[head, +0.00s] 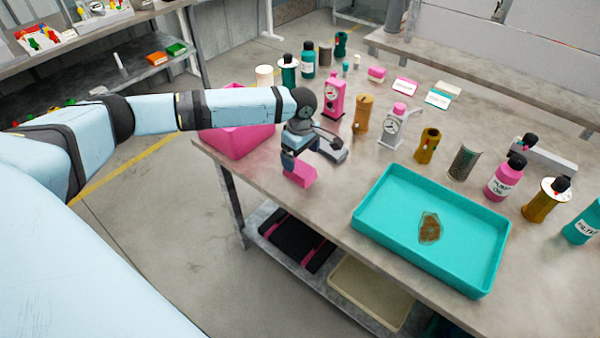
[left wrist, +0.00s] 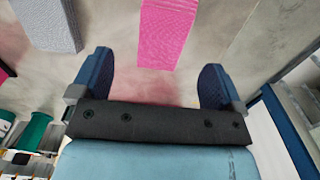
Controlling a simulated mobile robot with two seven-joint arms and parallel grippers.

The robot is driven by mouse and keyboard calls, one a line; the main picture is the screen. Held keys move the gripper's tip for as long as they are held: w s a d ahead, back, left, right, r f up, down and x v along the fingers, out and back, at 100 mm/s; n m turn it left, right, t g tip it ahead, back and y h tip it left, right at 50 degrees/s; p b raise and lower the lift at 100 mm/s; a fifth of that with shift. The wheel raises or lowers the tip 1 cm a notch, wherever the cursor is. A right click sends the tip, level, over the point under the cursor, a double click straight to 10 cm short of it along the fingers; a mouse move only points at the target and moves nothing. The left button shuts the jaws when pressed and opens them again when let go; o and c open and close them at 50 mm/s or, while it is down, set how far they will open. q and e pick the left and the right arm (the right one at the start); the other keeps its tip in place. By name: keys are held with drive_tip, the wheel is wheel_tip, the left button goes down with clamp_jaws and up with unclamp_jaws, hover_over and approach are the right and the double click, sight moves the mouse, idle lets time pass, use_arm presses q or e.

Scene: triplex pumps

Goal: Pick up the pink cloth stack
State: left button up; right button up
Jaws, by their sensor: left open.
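The pink cloth stack (head: 300,174) lies near the front left edge of the workbench, a small bright pink block partly hidden by my left gripper in the head view. My left gripper (head: 298,155) is over it. In the left wrist view the pink cloth stack (left wrist: 167,32) shows a ribbed surface beyond the gap between the two blue fingers (left wrist: 156,75). The fingers are wide apart with nothing between them. I cannot tell the exact height above the bench. My right gripper is not in view.
A grey block (head: 333,150) lies close beside the gripper; it also shows in the left wrist view (left wrist: 47,25). A pink bin (head: 236,140) is at the bench's left end. A teal tray (head: 375,215) is to the right. Pumps and bottles stand behind, including a pink pump (head: 334,96).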

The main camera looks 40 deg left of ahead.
sight(301, 169)
use_arm(q)
drive_tip(key=f, duration=0.5)
drive_tip(key=shift+s+d+f, duration=0.2)
drive_tip(key=shift+s+f, duration=0.05)
drive_tip(key=shift+f, duration=0.15)
drive_tip(key=c, duration=1)
